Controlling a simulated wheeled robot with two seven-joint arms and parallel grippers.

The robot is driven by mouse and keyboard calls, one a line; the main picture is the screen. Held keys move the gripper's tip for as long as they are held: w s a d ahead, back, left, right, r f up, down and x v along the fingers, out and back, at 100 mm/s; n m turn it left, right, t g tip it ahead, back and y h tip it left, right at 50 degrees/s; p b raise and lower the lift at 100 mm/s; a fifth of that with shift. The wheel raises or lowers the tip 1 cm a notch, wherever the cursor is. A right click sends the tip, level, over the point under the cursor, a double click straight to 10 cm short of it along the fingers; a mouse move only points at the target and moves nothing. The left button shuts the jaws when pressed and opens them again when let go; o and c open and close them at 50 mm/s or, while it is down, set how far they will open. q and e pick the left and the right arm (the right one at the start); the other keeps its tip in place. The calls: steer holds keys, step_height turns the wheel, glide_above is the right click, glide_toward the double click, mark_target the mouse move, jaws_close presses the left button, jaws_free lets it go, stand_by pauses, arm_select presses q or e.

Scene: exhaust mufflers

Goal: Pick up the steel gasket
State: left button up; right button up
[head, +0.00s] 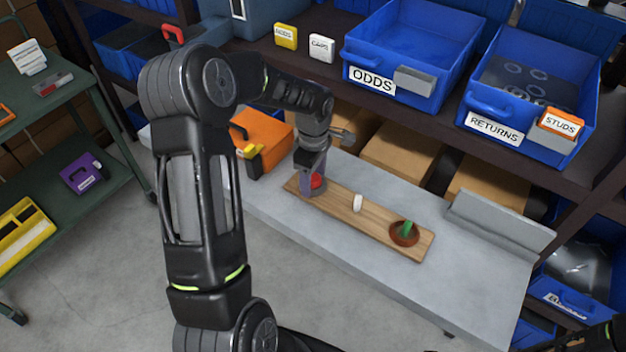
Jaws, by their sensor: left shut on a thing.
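My left gripper (313,186) points down at the left end of a wooden board (376,224) on the grey bench. Its fingers are at the red peg (317,181) and are shut on a thin grey ring low around that peg, which I take to be the steel gasket. The fingers hide most of the ring, and I cannot tell whether it is clear of the board. A white peg (357,203) stands bare in the middle of the board. A green peg (407,229) stands at the right end with a reddish-brown ring (404,239) around it.
Blue bins labelled ODDS (372,80) and RETURNS (494,129) stand on the shelf behind; RETURNS holds several rings. An orange box (262,138) is close left of the gripper. A grey ledge (500,224) edges the bench's right side. The bench front is clear.

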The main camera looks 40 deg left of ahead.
arm_select(q)
step_height(320, 180, up, 10)
steer(key=shift+b, duration=0.85)
steer(key=shift+f, duration=0.1)
